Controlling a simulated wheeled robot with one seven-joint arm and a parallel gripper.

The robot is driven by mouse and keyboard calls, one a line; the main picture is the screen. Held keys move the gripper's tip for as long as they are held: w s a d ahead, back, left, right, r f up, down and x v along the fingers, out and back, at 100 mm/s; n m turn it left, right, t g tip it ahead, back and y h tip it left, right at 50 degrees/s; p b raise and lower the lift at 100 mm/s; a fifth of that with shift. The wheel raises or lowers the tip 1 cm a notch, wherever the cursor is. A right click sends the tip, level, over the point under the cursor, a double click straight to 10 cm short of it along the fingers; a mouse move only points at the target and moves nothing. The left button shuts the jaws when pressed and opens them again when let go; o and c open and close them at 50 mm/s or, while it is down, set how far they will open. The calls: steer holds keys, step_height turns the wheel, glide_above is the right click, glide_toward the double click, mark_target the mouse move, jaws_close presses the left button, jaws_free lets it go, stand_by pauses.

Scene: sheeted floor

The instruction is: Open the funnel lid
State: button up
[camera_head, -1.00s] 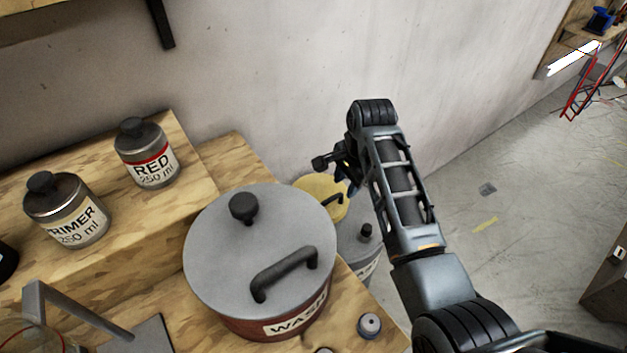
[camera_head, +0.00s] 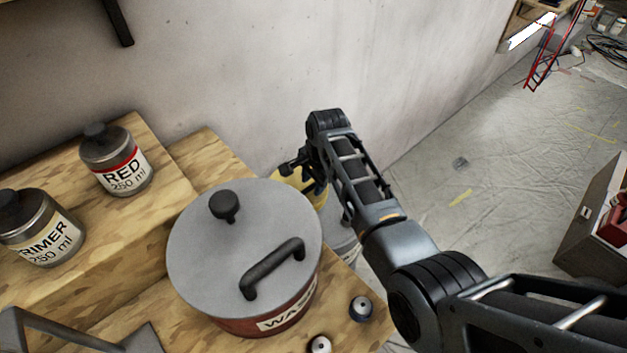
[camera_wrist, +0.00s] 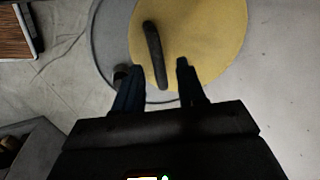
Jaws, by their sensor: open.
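The funnel lid is a yellow disc (camera_head: 316,196) with a dark bar handle (camera_wrist: 155,55). It lies on a grey round container (camera_head: 341,242) behind the WASH pot, and my arm partly hides it in the head view. In the wrist view the yellow disc (camera_wrist: 205,35) fills the upper middle, with a grey rim around its left side. My gripper (camera_wrist: 154,68) is open, with one finger on each side of the handle's lower end in the picture. I cannot tell whether the fingers touch the handle or how far above it they are.
A large WASH pot (camera_head: 195,255) with a grey lid stands on the wooden bench (camera_head: 130,310), left of my arm. RED (camera_head: 117,160) and PRIMER (camera_head: 40,230) cans stand further left. Small round items (camera_head: 360,309) lie near the bench's right edge. A wall rises behind.

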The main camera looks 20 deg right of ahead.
jaws_close()
stand_by(0.6)
